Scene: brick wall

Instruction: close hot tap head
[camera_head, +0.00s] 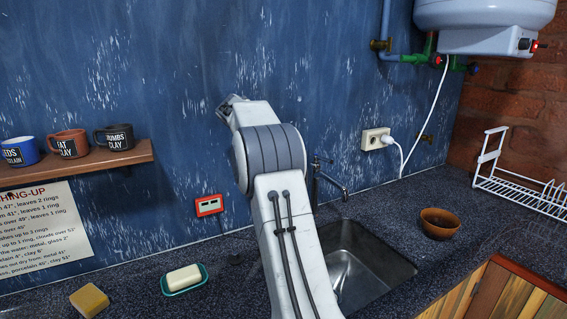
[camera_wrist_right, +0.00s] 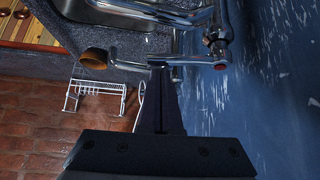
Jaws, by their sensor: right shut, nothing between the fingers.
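The chrome tap shows in the head view (camera_head: 331,184) behind the sink, partly hidden by my right arm. In the right wrist view the picture is turned, and the tap body (camera_wrist_right: 220,35) stands close to the blue wall. A red-marked chrome tap head (camera_wrist_right: 219,62) is on it, with a bar reaching left past my fingertips. My right gripper (camera_wrist_right: 159,66) is shut and empty, its tips at or very near this bar; I cannot tell whether they touch. In the head view my arm hides the right gripper. My left gripper is in neither view.
The steel sink (camera_head: 397,268) is set in the dark speckled counter. A brown bowl (camera_head: 439,223) stands right of it, and a white dish rack (camera_head: 520,186) farther right. Soap in a green dish (camera_head: 184,280) and a sponge (camera_head: 89,300) lie left. A white boiler (camera_head: 484,18) hangs above.

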